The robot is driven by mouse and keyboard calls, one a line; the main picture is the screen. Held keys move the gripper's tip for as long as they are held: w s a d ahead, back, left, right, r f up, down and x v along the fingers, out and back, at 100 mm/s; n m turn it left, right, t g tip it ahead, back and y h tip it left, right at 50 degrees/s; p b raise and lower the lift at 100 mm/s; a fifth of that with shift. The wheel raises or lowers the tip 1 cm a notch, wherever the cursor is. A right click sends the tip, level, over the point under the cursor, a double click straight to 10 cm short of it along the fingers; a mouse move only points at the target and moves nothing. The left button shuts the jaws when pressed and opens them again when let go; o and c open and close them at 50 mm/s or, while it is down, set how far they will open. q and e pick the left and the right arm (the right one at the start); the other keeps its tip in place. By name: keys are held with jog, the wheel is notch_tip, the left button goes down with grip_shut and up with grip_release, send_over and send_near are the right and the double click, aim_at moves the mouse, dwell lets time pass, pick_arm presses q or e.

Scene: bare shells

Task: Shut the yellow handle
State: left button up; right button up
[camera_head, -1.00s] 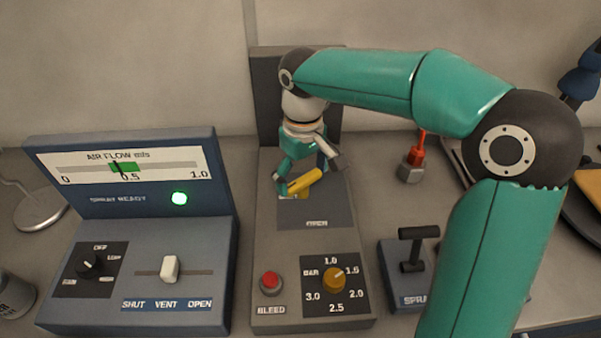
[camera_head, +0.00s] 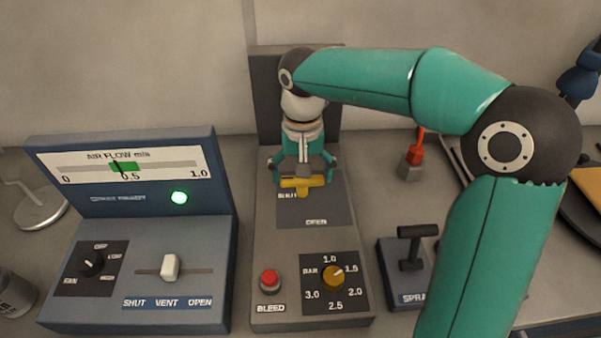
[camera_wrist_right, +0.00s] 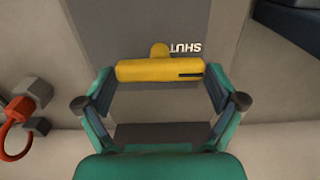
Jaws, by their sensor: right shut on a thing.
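The yellow handle (camera_head: 301,182) lies level, crosswise on the grey panel of the middle console, by the SHUT label. In the right wrist view the handle (camera_wrist_right: 160,71) spans between the fingers, with its round hub beside the word SHUT. My right gripper (camera_head: 302,179) reaches down from above and is shut on the handle, one finger at each end. Its fingers also show in the wrist view (camera_wrist_right: 160,78). The OPEN label is nearer the front of the panel. My left gripper is not in view.
A blue console (camera_head: 130,245) with an air flow gauge and lit green lamp stands left. A red bleed button (camera_head: 270,279) and an orange knob (camera_head: 334,278) sit in front of the handle. A black spray lever (camera_head: 412,248) and a red-topped item (camera_head: 413,160) are right.

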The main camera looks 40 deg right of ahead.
jog(key=shift+w, duration=0.1)
jog(key=o, duration=0.8)
notch_tip(320, 180, up, 12)
dwell(0.4)
jog(key=shift+a, duration=0.1)
dwell(0.3)
